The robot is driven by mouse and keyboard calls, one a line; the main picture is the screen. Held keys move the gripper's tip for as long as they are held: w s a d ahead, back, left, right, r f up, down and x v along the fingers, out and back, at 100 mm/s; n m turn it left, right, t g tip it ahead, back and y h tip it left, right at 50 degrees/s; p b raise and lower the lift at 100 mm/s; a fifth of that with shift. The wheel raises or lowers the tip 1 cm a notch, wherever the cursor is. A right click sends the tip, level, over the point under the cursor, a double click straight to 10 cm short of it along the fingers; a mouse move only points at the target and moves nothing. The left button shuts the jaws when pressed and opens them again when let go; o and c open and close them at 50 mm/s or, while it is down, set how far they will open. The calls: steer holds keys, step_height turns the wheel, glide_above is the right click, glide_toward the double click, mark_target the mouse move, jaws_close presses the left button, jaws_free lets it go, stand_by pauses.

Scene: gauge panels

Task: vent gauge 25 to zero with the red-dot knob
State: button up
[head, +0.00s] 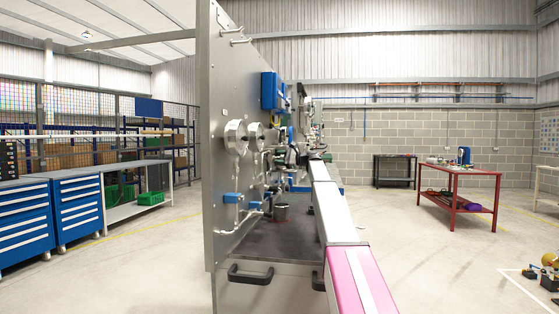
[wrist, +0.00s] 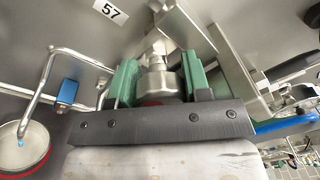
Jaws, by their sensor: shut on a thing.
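In the wrist view my gripper (wrist: 157,72) has its two green fingers on either side of a round metal fitting (wrist: 155,84) on the panel. It is shut on this fitting, which looks like a knob. A red patch shows just below it, partly hidden by the dark gripper body. In the head view two round gauges (head: 236,136) stand on the panel, seen nearly edge-on. Their numbers and needles cannot be read, so I cannot tell which is gauge 25. My arm hides part of the panel's far end.
A label reading 57 (wrist: 110,12) is on the panel (head: 226,80) near my gripper. A bent metal pipe (wrist: 45,75) and a blue fitting (wrist: 67,92) are to the left. A bucket (head: 280,212) stands below the panel's pipework. A red table (head: 460,172) is at the right.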

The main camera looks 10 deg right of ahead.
steer(key=n, duration=0.6)
steer(key=shift+n+y, duration=0.3)
steer(key=shift+y, duration=0.1)
steer(key=n+g, duration=0.1)
steer(key=n, duration=0.5)
steer(key=shift+s, duration=0.1)
steer(key=shift+n, duration=0.3)
steer(key=o, duration=0.9)
steer(key=shift+y, duration=0.3)
steer(key=shift+d, duration=0.1)
steer(key=v, duration=1)
steer(key=shift+s+d, duration=0.2)
steer(key=shift+d, duration=0.05)
